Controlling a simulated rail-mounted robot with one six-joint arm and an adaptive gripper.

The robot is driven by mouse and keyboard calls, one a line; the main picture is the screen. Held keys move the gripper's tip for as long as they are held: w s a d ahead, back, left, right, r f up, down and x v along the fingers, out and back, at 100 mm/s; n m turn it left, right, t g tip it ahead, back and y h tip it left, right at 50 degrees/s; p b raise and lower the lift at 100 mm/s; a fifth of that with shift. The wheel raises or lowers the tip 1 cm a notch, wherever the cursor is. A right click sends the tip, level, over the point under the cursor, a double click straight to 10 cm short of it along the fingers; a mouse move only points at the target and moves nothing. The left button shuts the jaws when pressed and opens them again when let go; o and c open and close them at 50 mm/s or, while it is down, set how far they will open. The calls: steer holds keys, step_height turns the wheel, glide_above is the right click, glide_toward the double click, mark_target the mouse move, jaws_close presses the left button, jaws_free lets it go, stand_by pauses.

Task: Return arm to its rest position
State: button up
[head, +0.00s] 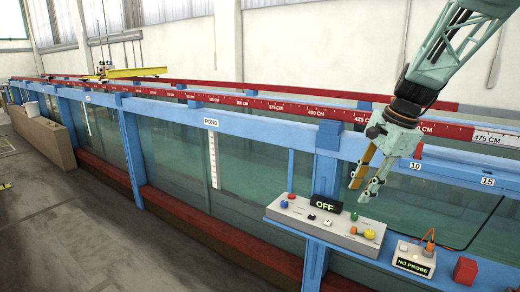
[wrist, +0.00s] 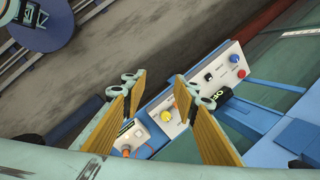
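My arm (head: 455,45) comes down from the upper right of the head view. My gripper (head: 362,191) points down in front of the blue flume frame, above the control panel (head: 299,224). In the wrist view my gripper (wrist: 160,84) has its two tan-padded fingers well apart, with nothing between the pads. The panel with its coloured knobs shows beyond the fingers in that view. I cannot tell the exact height of the fingertips above the panel.
A display reading OFF (head: 327,204) stands on the panel. To the right are a NO PROBE box (head: 413,260) with orange leads and a red block (head: 466,270). The glass flume with its red scale rail (head: 290,107) runs behind. Open floor (head: 70,215) lies at left.

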steer(key=s+a+r+n+h+b, duration=0.1)
steer(key=s+a+r+n+b, duration=0.2)
steer(key=s, duration=0.8)
steer(key=s+a+r+n, duration=0.3)
steer(key=s+a+n, duration=0.2)
steer(key=s, duration=0.6)
steer(key=s+a+f+n+b, duration=0.1)
steer(key=s+f+n, duration=0.1)
steer(key=s, duration=0.9)
steer(key=s+a+f+n+t+h+b, duration=0.1)
steer(key=s+n, duration=0.4)
steer(key=s, duration=0.7)
steer(key=shift+f+n+t+b, duration=0.3)
steer(key=shift+f+b, duration=0.3)
steer(key=shift+f, duration=0.65)
steer(key=shift+f, duration=0.1)
step_height(320, 180, down, 8)
steer(key=b, duration=0.8)
